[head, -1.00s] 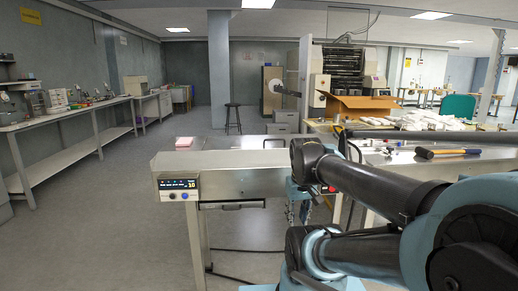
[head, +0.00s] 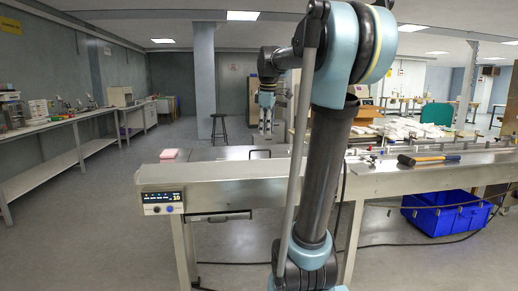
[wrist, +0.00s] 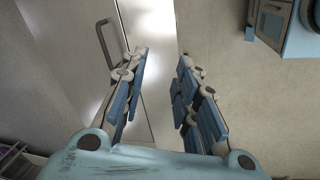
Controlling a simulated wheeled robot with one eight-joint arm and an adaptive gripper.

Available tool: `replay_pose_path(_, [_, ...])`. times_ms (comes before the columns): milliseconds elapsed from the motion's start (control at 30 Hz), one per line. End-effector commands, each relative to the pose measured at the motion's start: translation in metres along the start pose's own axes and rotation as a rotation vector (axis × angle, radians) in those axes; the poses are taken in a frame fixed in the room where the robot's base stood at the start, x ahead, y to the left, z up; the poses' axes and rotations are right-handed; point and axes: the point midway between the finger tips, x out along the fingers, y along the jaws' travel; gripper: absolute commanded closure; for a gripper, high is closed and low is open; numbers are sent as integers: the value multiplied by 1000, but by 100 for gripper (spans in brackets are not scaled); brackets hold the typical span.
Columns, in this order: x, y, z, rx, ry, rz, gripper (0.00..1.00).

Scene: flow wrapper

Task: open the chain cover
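The chain cover appears to be the bare metal panel (wrist: 145,25) with a dark loop handle (wrist: 107,42) in the wrist view. A thin dark handle (head: 260,153) also shows at the back edge of the machine in the head view. My gripper (head: 267,126) hangs pointing down above that handle in the head view. In the wrist view my gripper (wrist: 160,65) has its two fingers spread with nothing between them. The handle lies to the left of the left finger, apart from it. The cover looks closed; its edges are partly hidden by my fingers.
The machine's control box (head: 163,202) is at its near left end. A hammer (head: 428,159) lies on the right table, above a blue crate (head: 446,215). A stool (head: 219,127) stands behind. The left aisle floor is clear.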

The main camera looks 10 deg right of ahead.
Motion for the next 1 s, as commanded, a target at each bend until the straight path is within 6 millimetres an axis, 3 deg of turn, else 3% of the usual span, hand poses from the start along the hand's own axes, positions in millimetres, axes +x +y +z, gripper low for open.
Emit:
replay_pose_path(33, [-7,17,-8,-48,0,0,72])
replay_pose_path(200, [-24,63,-30,-221,0,0,72])
replay_pose_path(400, [-34,95,-45,-349,1,0,72])
replay_pose_path(667, [-27,103,-49,-384,1,0,72])
replay_pose_path(1000, [28,102,-48,-382,1,0,72])
